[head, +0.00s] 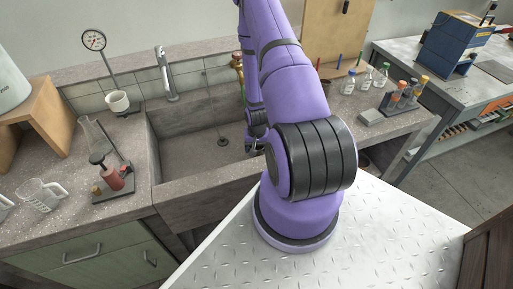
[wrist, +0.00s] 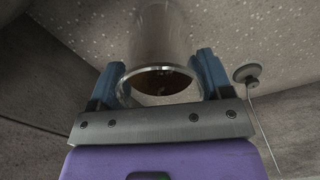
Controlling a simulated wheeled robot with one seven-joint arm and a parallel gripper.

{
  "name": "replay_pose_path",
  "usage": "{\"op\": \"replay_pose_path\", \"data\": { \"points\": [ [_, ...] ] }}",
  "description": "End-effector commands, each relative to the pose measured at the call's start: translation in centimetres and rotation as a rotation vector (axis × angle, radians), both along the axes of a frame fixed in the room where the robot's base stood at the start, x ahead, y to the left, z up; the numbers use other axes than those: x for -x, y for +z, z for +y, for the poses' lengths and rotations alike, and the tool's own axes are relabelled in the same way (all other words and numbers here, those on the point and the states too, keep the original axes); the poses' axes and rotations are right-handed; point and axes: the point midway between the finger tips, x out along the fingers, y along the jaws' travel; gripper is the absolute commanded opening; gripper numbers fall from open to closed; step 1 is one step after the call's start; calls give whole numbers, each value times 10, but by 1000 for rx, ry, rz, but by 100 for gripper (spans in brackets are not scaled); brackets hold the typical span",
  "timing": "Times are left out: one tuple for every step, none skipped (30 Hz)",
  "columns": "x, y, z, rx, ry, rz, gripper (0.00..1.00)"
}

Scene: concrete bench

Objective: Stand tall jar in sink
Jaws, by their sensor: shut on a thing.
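The tall jar (wrist: 161,35) is a clear glass cylinder, seen from its rim end in the wrist view. My gripper (wrist: 158,82) is shut on it, with one blue finger on each side near the rim. In the head view my purple arm reaches over the right part of the grey stone sink (head: 190,143) and hides most of the gripper and the jar. The sink's grey surfaces surround the jar in the wrist view. I cannot tell whether the jar's base touches the sink floor.
A round plug (head: 222,141) on a thin chain lies in the sink, and shows right of the jar in the wrist view (wrist: 247,73). A faucet (head: 166,75) stands at the back. Glassware and a burner stand (head: 113,180) are left; small bottles (head: 366,80) are right.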

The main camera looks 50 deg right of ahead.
Motion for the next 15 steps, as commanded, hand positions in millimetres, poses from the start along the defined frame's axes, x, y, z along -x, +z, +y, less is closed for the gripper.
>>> {"op": "replay_pose_path", "data": {
  "points": [
    [0, -2, 0, 0, 0, 0, 31],
    [0, -2, 0, 0, 0, 0, 75],
    [0, -2, 0, 0, 0, 0, 84],
    [0, -2, 0, 0, 0, 0, 91],
    [0, -2, 0, 0, 0, 0, 98],
    [0, -1, 0, 0, 0, 0, 98],
    [0, -2, 0, 0, 0, 0, 98],
    [0, -2, 0, 0, 0, 0, 98],
    [0, -2, 0, 0, 0, 0, 98],
    [0, -2, 0, 0, 0, 0, 98],
    [0, -2, 0, 0, 0, 0, 98],
    [0, -1, 0, 0, 0, 0, 98],
    [0, -1, 0, 0, 0, 0, 98],
    [0, 0, 0, 0, 0, 0, 98],
    [0, 1, 0, 0, 0, 0, 98]
  ]
}}
